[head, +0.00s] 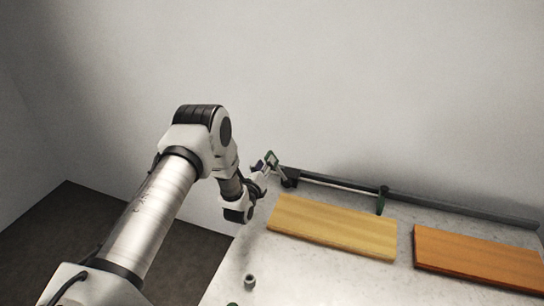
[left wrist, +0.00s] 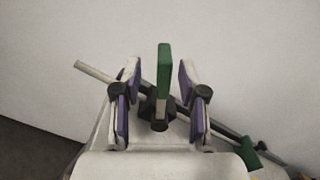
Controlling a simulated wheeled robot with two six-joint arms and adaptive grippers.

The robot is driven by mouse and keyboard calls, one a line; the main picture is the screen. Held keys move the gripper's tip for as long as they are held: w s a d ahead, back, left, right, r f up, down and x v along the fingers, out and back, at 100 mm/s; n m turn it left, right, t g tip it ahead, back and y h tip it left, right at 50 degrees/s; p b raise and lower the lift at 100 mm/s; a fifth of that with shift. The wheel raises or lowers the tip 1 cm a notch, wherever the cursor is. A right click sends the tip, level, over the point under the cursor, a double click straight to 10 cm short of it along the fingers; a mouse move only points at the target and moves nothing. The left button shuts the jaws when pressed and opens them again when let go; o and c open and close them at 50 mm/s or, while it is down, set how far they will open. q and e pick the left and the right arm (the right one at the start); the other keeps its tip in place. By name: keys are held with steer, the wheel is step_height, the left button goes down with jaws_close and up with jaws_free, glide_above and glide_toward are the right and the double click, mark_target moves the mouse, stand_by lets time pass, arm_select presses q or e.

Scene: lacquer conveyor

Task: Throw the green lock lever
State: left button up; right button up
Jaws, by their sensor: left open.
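In the left wrist view, the green lock lever (left wrist: 164,70) stands upright on a dark pivot block, between the two purple-and-white fingers of my left gripper (left wrist: 158,86). A gap shows on each side of the lever, so the fingers are open and not closed on it. In the head view, my left gripper (head: 264,167) is at the left end of the dark rail, and the lever (head: 272,157) is small and partly hidden by the fingers. My right gripper is in neither view.
A dark rail (head: 440,206) runs along the table's back edge, with a second green piece (head: 383,200) on it. A yellow board (head: 330,228) and an orange board (head: 480,258) lie on the pale table (head: 330,283). A small grey peg (head: 249,281) stands near the front.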

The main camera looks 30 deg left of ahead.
arm_select(q)
steer(key=w, duration=0.4)
steer(key=shift+f, duration=0.25)
steer(key=shift+s+r, duration=0.1)
steer(key=shift+s, duration=0.1)
steer(key=shift+s+r, duration=0.1)
steer(key=shift+s, duration=0.05)
jaws_close()
steer(key=shift+a, duration=0.15)
